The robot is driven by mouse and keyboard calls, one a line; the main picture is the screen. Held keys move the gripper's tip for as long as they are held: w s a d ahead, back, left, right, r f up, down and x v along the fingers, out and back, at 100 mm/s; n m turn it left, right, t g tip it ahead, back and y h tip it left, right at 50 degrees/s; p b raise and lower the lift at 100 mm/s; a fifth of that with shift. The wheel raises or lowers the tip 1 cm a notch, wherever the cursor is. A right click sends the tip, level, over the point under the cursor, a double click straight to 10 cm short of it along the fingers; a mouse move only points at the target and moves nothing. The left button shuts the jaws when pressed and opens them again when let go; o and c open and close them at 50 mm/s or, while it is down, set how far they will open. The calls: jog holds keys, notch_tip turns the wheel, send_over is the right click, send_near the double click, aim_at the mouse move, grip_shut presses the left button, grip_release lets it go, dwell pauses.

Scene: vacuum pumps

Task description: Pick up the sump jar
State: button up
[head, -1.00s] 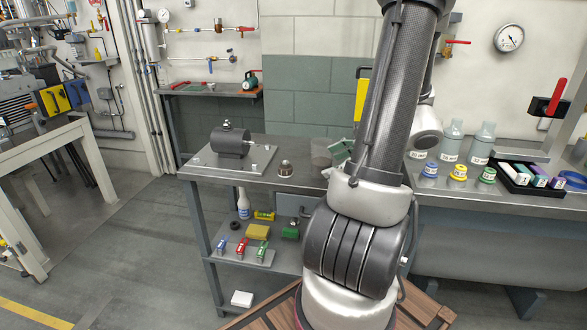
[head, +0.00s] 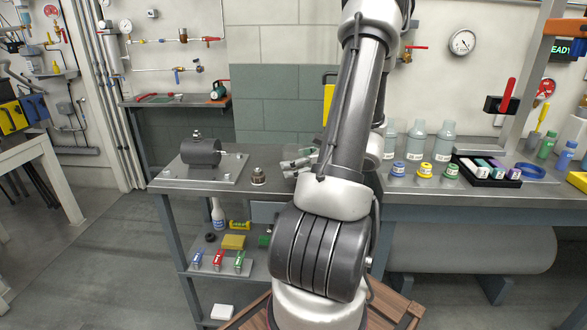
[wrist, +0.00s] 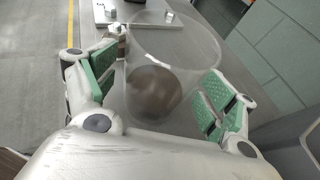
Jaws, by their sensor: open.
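The sump jar (wrist: 165,55) is a clear, wide, round vessel with a dark brownish bottom. In the wrist view it stands between the two green-padded fingers of my gripper (wrist: 158,85). The gripper is open, with one finger on each side of the jar. A gap shows on the right side; on the left I cannot tell if the pad touches. In the head view my gripper (head: 302,162) is low over the bench, partly behind my arm, and the jar cannot be made out clearly there.
A dark pump cylinder (head: 202,152) sits on a metal plate on the bench (head: 215,192). A small metal fitting (head: 258,176) stands between plate and gripper. To the right are bottles (head: 416,140), coloured-lidded small jars (head: 424,171) and a black tray (head: 457,174).

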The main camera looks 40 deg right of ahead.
jog(key=shift+w+a+f, duration=0.15)
jog(key=shift+w+f, duration=0.1)
jog(key=shift+w, duration=0.4)
jog(key=c, duration=1.2)
jog(key=shift+c, duration=0.2)
